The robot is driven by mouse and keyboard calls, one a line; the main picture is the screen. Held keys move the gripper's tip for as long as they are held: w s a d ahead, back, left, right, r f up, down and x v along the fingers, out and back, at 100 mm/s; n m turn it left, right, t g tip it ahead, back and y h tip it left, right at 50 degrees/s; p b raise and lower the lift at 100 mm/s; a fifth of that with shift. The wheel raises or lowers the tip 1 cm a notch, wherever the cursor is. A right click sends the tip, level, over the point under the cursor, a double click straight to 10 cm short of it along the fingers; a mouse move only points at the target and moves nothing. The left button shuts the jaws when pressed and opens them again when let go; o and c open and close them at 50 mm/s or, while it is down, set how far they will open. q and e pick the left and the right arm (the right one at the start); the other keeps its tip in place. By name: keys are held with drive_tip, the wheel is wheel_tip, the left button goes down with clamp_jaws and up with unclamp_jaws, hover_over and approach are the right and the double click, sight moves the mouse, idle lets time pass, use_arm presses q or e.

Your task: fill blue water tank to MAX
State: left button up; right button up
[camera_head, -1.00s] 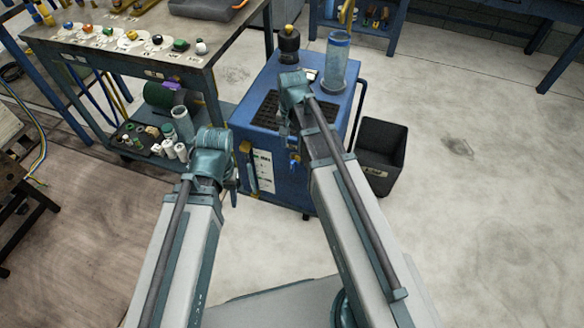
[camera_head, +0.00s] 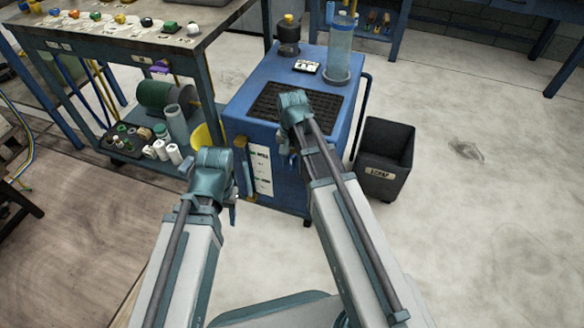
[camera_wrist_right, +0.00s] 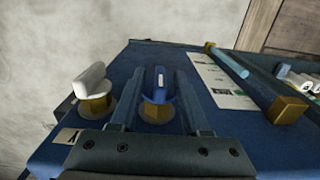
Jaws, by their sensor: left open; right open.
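The blue machine cabinet (camera_head: 345,110) stands in front of me, with a dark grille and a clear cylinder (camera_head: 340,50) on top. In the right wrist view its blue panel carries a blue-handled valve (camera_wrist_right: 159,84) on a brass base, a white-handled valve (camera_wrist_right: 93,86) to the left, and a sight tube (camera_wrist_right: 240,75) with brass ends to the right. The water level cannot be read. My right gripper (camera_wrist_right: 160,78) is open, its fingers on either side of the blue handle; contact cannot be told. My left gripper (camera_head: 234,205) is open, left of the cabinet's front, away from the valves.
Floor to the right is clear.

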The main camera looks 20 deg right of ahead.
drive_tip(key=shift+f, duration=0.15)
drive_tip(key=shift+c, duration=0.3)
clamp_jaws()
